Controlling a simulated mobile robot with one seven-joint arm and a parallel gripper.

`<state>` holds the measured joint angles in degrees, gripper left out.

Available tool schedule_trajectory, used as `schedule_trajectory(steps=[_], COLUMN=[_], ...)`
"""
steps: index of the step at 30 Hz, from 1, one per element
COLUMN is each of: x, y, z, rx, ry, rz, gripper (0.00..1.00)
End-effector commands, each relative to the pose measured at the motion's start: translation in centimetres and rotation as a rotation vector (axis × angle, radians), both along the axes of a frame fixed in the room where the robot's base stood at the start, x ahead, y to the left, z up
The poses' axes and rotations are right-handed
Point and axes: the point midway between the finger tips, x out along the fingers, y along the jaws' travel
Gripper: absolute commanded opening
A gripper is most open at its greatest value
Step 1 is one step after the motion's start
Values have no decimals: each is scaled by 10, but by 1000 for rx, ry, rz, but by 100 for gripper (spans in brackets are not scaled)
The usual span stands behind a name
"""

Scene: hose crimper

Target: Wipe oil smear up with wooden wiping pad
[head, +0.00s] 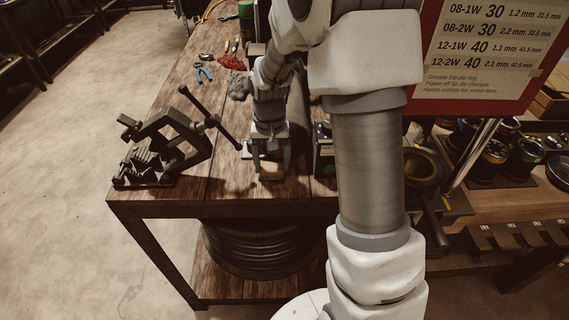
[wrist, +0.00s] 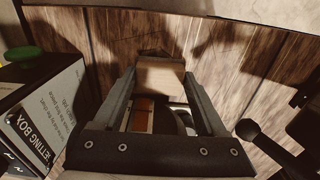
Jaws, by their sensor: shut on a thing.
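The wooden wiping pad (wrist: 160,76) is a pale block between the two fingertips of my gripper (wrist: 160,72) in the wrist view. My gripper is shut on it. In the head view my gripper (head: 268,158) points down near the front edge of the workbench (head: 222,182), and the pad (head: 271,176) shows low at the fingertips, at or just above the wood. I cannot tell whether it touches. A dark patch borders the pad's far side in the wrist view; I cannot tell oil from shadow. No oil smear is clearly visible.
A black vise (head: 160,150) with a long handle stands left of my gripper. A setting box (wrist: 40,115) stands close on the other side. Blue pliers (head: 203,72) and a red rag (head: 232,62) lie farther back. A coiled hose (head: 262,250) sits below.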

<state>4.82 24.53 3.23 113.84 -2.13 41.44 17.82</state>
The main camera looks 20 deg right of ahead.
Motion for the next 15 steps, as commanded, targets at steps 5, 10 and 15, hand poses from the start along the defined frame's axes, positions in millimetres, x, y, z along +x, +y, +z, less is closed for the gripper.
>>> schedule_trajectory(steps=[5, 10, 15], x=[3, 2, 2], y=[11, 9, 8], z=[-5, -5, -3], rx=[3, 2, 1], ry=[1, 3, 4], rz=[11, 7, 3], gripper=[18, 18, 18])
